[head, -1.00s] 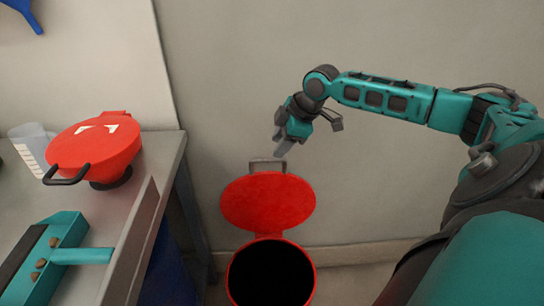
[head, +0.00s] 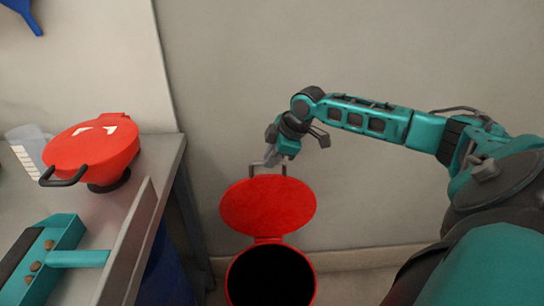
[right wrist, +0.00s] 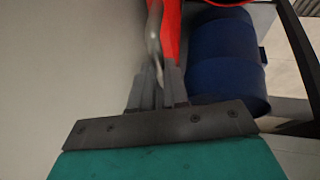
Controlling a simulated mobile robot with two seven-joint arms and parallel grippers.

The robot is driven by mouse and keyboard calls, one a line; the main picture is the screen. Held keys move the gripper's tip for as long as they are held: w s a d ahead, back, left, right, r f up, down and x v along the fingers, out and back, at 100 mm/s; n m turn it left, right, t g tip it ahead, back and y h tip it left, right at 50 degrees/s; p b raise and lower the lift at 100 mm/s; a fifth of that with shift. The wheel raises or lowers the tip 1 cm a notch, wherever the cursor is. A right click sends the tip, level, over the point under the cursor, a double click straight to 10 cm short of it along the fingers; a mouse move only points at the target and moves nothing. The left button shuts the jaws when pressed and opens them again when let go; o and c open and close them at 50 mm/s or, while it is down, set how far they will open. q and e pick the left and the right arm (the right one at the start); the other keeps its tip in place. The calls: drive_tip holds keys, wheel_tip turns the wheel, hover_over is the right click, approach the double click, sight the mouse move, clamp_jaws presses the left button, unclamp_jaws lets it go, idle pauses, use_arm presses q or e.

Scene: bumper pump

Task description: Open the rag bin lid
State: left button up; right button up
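The rag bin (head: 233,262) is the red round bin on the floor, its dark mouth uncovered. Its red lid (head: 268,205) stands raised behind the mouth, with a grey handle (head: 284,169) on its upper edge. The red lid also shows there (right wrist: 171,28). Whether the fingers clamp the handle cannot be told. My left gripper is not in view.
A blue drum (right wrist: 228,60) stands beside the bin. The wall is close behind the lid.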

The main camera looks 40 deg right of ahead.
clamp_jaws()
use_arm(q)
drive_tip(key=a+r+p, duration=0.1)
drive_tip(key=p, duration=0.2)
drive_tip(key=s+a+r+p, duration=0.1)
drive_tip(key=p, duration=0.2)
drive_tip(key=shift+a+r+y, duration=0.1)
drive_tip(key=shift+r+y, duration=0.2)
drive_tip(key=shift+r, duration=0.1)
use_arm(e)
drive_tip(key=s+a+f, duration=0.1)
drive_tip(key=s+a, duration=0.3)
drive_tip(key=s, duration=0.1)
drive_tip(key=shift+a+f, duration=0.15)
